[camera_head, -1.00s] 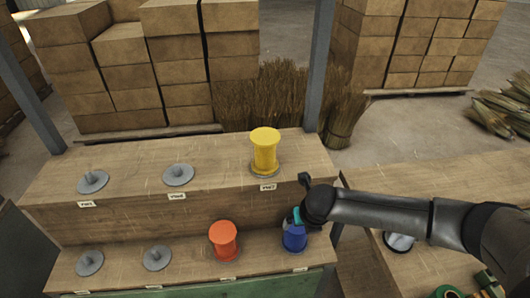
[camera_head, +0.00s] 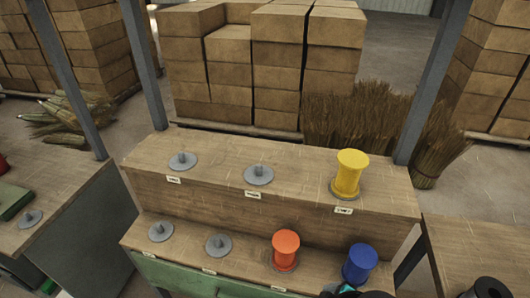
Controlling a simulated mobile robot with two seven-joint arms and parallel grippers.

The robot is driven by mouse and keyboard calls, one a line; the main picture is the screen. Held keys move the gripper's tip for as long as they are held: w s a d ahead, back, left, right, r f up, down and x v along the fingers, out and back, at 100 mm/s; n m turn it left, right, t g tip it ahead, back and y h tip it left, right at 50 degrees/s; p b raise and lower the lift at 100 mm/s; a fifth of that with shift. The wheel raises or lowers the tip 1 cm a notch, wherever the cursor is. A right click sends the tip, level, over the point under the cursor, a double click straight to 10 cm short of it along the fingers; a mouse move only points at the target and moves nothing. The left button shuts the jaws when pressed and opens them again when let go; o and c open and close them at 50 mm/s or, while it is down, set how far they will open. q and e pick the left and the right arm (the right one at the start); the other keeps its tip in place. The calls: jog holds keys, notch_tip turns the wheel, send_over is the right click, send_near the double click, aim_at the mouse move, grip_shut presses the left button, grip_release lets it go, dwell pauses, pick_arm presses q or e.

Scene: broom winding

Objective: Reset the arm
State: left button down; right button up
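A blue spool (camera_head: 360,264) stands upright at the right end of the lower shelf. An orange spool (camera_head: 285,250) stands to its left on the same shelf. A yellow spool (camera_head: 348,174) stands at the right end of the upper shelf. My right gripper (camera_head: 350,291) shows only as a dark and teal sliver at the bottom edge, just below and in front of the blue spool. It looks apart from the spool, but its fingers are mostly cut off. My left gripper is not seen.
The two-step wooden rack (camera_head: 180,208) has empty grey pegs on both shelves, such as one on the upper step (camera_head: 258,175). Grey posts flank it. Broom straw (camera_head: 355,122) and stacked boxes (camera_head: 235,77) stand behind. A side table (camera_head: 490,245) is at right.

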jog(key=s+d+r+m+h, duration=0.2)
jog(key=s+d+m, duration=0.4)
jog(key=m, duration=0.4)
notch_tip(320, 180, down, 32)
jog(key=s+g+b, duration=0.2)
jog(key=s+b, duration=0.1)
jog(key=b, duration=0.6)
jog(key=s+d+f+b, duration=0.1)
jog(key=s+f+b, duration=0.2)
jog(key=s+f, duration=0.4)
jog(key=s+d+f+g+b, duration=0.1)
jog(key=s+f+b, duration=0.3)
jog(key=s+f, duration=0.4)
notch_tip(320, 180, down, 6)
jog(key=shift+r+n, duration=0.25)
jog(key=shift+n, duration=0.15)
